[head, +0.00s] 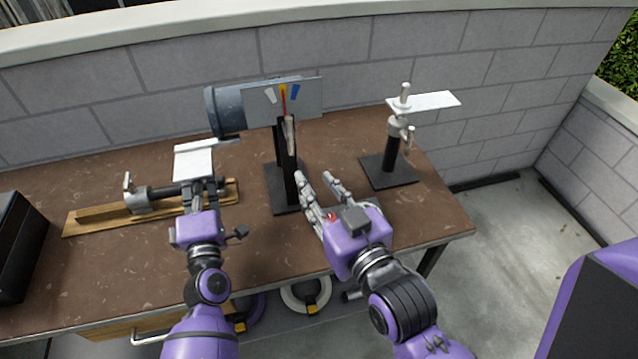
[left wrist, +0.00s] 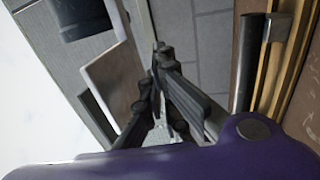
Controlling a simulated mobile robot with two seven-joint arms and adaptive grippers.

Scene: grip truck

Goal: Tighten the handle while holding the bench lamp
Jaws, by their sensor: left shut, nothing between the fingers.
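No plain lamp shape shows; I cannot tell which fixture is the bench lamp. A clamp-like fixture (head: 140,200) with a bar and a small upright handle (head: 127,182) lies on a wooden board at left. My left gripper (head: 217,183) is at its right end, by a white plate (head: 192,160); its fingers are together and empty in the left wrist view (left wrist: 158,55). A black stand (head: 288,150) at centre bears a grey cylinder, a dial plate and a lever (head: 290,135). My right gripper (head: 315,180) is open and empty, just right of this stand.
Another black stand (head: 391,152) with a white top plate and small handles is at right on the brown table (head: 335,130). A black box (head: 20,240) stands at far left. A block wall (head: 420,60) closes off the back. Open tabletop lies at front left.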

